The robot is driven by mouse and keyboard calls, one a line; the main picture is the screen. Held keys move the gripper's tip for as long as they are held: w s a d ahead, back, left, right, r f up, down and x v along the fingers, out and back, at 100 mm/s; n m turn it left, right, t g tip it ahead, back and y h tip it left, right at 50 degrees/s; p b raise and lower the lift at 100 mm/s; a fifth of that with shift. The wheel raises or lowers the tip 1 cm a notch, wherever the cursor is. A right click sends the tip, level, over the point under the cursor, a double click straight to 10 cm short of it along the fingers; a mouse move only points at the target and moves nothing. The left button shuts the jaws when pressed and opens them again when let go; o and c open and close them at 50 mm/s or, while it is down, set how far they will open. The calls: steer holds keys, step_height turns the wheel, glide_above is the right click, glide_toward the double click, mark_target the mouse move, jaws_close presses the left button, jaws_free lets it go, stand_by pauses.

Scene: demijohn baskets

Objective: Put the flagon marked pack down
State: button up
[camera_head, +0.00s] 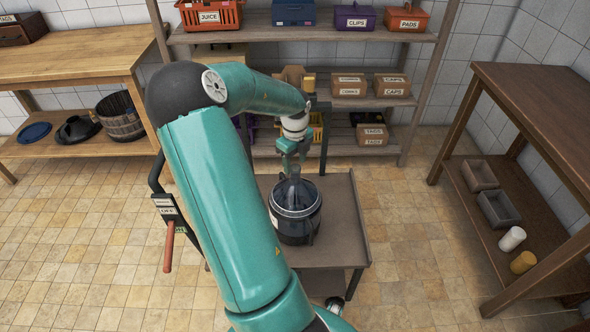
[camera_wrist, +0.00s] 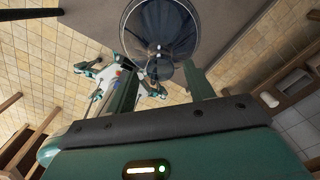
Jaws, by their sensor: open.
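A dark glass flagon (camera_head: 296,196) sits upright in a dark basket-like holder (camera_head: 297,232) on a small grey-brown cart (camera_head: 340,200). A pale label shows on the holder's left side, but I cannot read it. My gripper (camera_head: 292,168) is just above the flagon's neck, pointing down. In the wrist view the flagon (camera_wrist: 163,25) fills the top middle, beyond the fingertips, and the two fingers of my gripper (camera_wrist: 160,80) stand apart with nothing held between them. I cannot tell whether a finger touches the neck.
A shelf rack (camera_head: 345,103) with labelled boxes and bins stands behind the cart. A wooden bench (camera_head: 70,60) is at the left, with a wooden tub (camera_head: 121,118) below. A dark table (camera_head: 540,105) stands at the right.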

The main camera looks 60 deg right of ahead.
step_height(320, 180, up, 7)
steer(key=w+a+r+n+t+y, duration=0.1)
steer(key=w+a+r+n, duration=0.25)
steer(key=a+n, duration=0.35)
steer(key=w+a+r+n+t, duration=0.15)
steer(key=w+a+n, duration=0.25)
steer(key=a, duration=0.5)
steer(key=w+a+r+n+y, duration=0.1)
steer(key=w+a+r+n, duration=0.3)
steer(key=a+n, duration=0.3)
steer(key=s+a+r+n+t, duration=0.1)
steer(key=s+a+r+n, duration=0.1)
steer(key=a+n, duration=0.5)
steer(key=s+a+r+n+t+h, duration=0.1)
steer(key=s+a+r+n, duration=0.1)
steer(key=a+n, duration=0.5)
steer(key=s+a+r+n+t+h, duration=0.1)
steer(key=s+a+r+n, duration=0.2)
steer(key=a+n, duration=0.4)
steer(key=a, duration=0.4)
steer(key=shift+s+a+n, duration=0.25)
steer(key=shift+a+n, duration=0.05)
steer(key=shift+a, duration=0.05)
